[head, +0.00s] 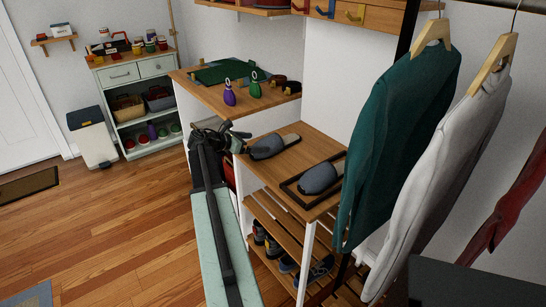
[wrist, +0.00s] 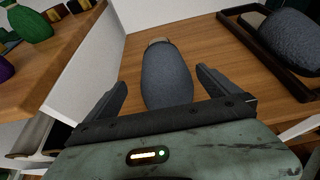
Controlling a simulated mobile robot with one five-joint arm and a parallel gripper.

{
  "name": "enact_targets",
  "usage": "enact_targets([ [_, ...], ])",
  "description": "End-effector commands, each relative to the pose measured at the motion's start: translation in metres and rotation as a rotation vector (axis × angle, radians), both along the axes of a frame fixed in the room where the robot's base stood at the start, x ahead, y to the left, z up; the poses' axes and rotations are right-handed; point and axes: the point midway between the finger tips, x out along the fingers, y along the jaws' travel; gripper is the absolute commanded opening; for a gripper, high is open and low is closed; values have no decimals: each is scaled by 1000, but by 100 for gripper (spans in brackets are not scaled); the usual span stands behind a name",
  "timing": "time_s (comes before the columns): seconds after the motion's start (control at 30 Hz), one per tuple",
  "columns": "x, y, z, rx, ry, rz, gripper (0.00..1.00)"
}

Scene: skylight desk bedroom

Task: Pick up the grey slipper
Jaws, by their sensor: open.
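A grey slipper (head: 267,147) lies on the wooden top (head: 303,137) of the shoe bench, to the left of a dark tray. In the wrist view the slipper (wrist: 167,78) lies between my two fingers, its rounded toe toward my gripper and its tan end away. My gripper (head: 238,143) is open at the bench's left edge, by the toe. In the wrist view my gripper (wrist: 161,80) has one finger on each side of the slipper, with gaps showing. A second, similar grey slipper (head: 320,177) lies in the dark tray (head: 300,203); it also shows in the wrist view (wrist: 287,40).
A higher wooden top (head: 205,91) with purple (head: 229,93) and green (head: 255,86) items stands left of the bench. A green coat (head: 400,140) and a white coat (head: 440,170) hang at the right. Shoes (head: 290,265) sit on the lower shelves.

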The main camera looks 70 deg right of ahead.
Motion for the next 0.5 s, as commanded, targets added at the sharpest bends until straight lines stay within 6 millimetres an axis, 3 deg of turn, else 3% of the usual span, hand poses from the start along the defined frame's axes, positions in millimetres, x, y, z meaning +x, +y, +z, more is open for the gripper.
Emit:
enact_targets([
  [0.5, -19, -26, -15, 1, 9, 0, 100],
])
